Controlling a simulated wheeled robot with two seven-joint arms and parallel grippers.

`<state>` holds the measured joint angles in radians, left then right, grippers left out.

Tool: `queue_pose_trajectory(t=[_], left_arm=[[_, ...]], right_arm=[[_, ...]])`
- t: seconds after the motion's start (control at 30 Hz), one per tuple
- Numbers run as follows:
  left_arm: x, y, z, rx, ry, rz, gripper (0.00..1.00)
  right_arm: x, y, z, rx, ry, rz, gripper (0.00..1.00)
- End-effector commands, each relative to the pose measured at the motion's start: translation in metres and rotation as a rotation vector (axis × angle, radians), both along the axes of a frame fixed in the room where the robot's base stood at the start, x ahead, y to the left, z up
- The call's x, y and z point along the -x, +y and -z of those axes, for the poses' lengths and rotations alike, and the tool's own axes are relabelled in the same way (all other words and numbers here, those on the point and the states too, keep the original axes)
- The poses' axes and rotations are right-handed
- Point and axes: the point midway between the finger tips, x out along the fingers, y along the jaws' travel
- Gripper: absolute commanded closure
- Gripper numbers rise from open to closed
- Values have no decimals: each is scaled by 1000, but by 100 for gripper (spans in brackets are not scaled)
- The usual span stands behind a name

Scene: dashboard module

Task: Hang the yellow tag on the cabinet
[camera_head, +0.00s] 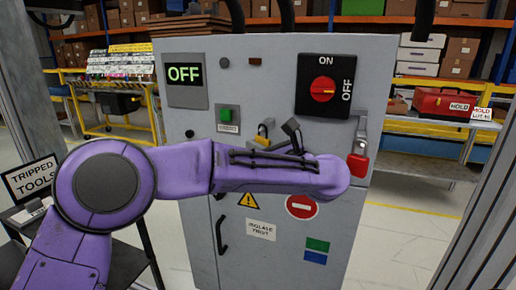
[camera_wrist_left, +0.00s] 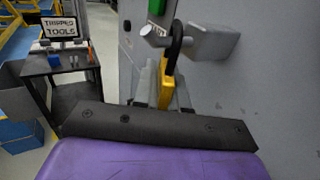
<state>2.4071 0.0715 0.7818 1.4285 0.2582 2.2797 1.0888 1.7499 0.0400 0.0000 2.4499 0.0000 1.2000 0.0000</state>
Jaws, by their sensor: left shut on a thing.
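The yellow tag (camera_wrist_left: 167,85) is between the fingers of my left gripper (camera_wrist_left: 163,94) in the left wrist view. A black loop (camera_wrist_left: 175,45) rises from it, beside or around a metal pin at a grey block on the cabinet front; I cannot tell if the pin passes through it. In the head view the tag (camera_head: 262,136) shows above my left gripper (camera_head: 262,157), in front of the grey cabinet (camera_head: 270,75). My purple arm hides part of the cabinet front. My right gripper is in neither view.
The cabinet carries a black and red rotary switch (camera_head: 323,86), a green button (camera_head: 227,114) and an OFF display (camera_head: 185,74). A red lock (camera_head: 358,165) hangs at the right. A dark tool cart (camera_wrist_left: 65,75) stands at the left.

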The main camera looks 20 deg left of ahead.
Motion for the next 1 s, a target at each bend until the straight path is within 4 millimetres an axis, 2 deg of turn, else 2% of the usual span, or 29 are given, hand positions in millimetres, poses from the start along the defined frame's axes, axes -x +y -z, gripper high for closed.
queue_pose_trajectory(t=[0.3, 0.33, 0.4, 0.73, 0.87, 1.0], left_arm=[[0, 0, 0, 0, 0, 0, 100], [0, 0, 0, 0, 0, 0, 78], [0, 0, 0, 0, 0, 0, 58], [2, -4, 0, -1, -1, 1, 58], [14, -24, 1, -3, -2, 4, 58], [33, -54, 1, -4, -3, 4, 58]], right_arm=[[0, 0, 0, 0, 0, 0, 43], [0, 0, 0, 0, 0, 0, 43], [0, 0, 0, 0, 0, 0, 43], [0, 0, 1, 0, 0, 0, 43], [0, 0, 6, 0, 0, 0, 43], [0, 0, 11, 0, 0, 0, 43]])
